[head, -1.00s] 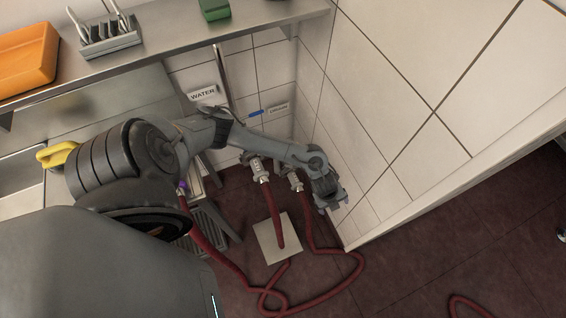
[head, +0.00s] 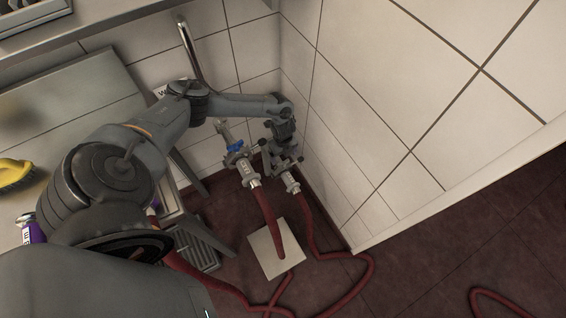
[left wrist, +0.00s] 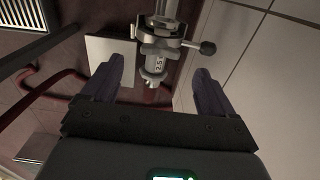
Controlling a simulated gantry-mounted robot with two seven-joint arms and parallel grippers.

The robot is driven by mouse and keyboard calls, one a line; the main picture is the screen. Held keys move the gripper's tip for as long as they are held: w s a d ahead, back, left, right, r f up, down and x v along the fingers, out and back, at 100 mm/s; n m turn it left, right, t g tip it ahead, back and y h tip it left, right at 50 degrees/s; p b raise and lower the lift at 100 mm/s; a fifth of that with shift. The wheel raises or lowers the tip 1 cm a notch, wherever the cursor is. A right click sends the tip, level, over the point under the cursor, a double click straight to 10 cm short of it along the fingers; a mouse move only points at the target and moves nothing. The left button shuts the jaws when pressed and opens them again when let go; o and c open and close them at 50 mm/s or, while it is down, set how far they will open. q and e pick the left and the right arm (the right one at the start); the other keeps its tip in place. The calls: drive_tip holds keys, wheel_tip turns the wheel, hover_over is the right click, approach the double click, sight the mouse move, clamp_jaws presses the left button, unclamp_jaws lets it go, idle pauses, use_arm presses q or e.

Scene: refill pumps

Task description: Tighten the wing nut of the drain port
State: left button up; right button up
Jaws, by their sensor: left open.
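Two metal port fittings with red hoses stand low by the tiled corner. The left fitting (head: 246,170) has a blue handle (head: 235,147). The right fitting (head: 291,183) is partly covered by my left gripper (head: 284,153), which points down over it. No readable label shows which one is the drain port. In the left wrist view, a metal fitting (left wrist: 155,62) marked with a number lies in line with the gap between the open, empty fingers of my left gripper (left wrist: 158,72). I cannot make out a wing nut clearly. My right gripper is not in view.
The tiled wall (head: 350,150) is close on the right of the fittings. A pale square plate (head: 276,250) lies on the dark red floor, with red hoses (head: 345,290) looping around it. A steel counter (head: 70,110) stands at the left.

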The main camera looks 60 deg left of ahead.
sight(283, 162)
use_arm(q)
drive_tip(key=shift+f+b, duration=1.1)
drive_tip(key=shift+f, duration=1.7)
drive_tip(key=shift+c, duration=0.4)
drive_tip(key=c, duration=1)
